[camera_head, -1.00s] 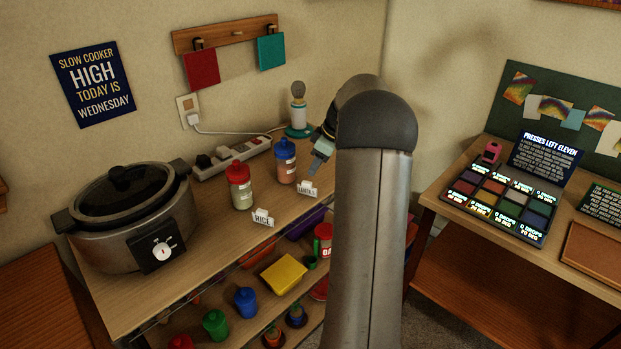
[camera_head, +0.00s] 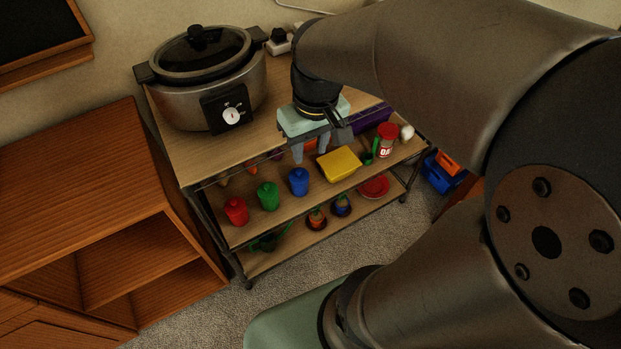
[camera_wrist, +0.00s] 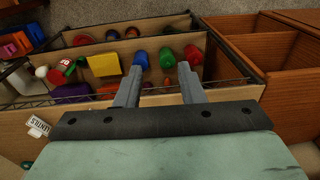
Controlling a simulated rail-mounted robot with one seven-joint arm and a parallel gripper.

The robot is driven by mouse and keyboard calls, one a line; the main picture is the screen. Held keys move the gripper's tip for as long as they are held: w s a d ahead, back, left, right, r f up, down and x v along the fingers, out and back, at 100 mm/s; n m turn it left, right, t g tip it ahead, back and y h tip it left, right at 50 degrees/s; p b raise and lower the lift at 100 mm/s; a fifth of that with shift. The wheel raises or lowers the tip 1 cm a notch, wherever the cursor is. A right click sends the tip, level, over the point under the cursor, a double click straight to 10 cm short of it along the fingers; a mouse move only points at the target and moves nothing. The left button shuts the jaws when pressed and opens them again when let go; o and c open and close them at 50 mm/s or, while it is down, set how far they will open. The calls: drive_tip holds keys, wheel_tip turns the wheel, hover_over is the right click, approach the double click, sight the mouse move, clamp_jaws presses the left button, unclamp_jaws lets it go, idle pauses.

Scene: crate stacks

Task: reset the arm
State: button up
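My gripper (camera_head: 311,150) hangs in front of the shelf unit's top board in the head view, fingers pointing down. In the wrist view its two fingers (camera_wrist: 158,88) stand apart with nothing between them, so it is open and empty. My arm crosses the right side of the head view and hides much of the top board's right part.
A slow cooker (camera_head: 200,75) stands on the top board (camera_head: 200,150). Below are red, green and blue jars (camera_head: 268,195), a yellow box (camera_head: 339,163) and a red-and-white can (camera_head: 387,140). A wooden cabinet (camera_head: 90,190) stands left. Carpet (camera_head: 310,260) is clear in front.

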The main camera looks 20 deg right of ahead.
drive_tip(key=s+a+f+m, duration=0.1)
drive_tip(key=s+a+f, duration=0.1)
drive_tip(key=s, duration=0.5)
drive_tip(key=shift+s+a+f+h, duration=0.15)
drive_tip(key=shift+a+f+h, duration=0.2)
drive_tip(key=shift+f, duration=0.2)
